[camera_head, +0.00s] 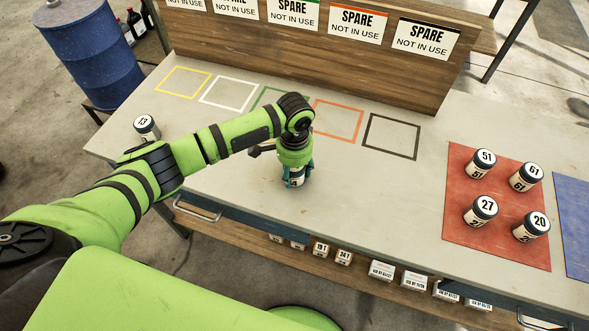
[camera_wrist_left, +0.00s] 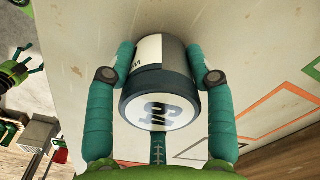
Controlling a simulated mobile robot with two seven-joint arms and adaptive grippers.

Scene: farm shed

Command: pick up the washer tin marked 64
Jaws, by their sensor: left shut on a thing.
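My left gripper (camera_head: 295,176) is shut on a washer tin (camera_head: 296,183) at the middle of the bench, its fingers on either side. In the left wrist view the tin (camera_wrist_left: 164,55) has a white and grey side and a dark rim around a white lid. The left gripper's fingers (camera_wrist_left: 160,76) touch its two sides. I cannot tell whether the tin touches the bench. My right gripper (camera_wrist_left: 36,58) seems to show small at the left wrist view's edge.
Tin 13 (camera_head: 146,127) stands at the bench's left. Tins 51 (camera_head: 480,163), 61 (camera_head: 525,178), 27 (camera_head: 480,211) and 20 (camera_head: 530,227) stand on a red mat (camera_head: 506,240). A blue mat (camera_head: 575,220) lies right of it. Coloured outlines and a SPARE-signed board (camera_head: 300,60) are behind.

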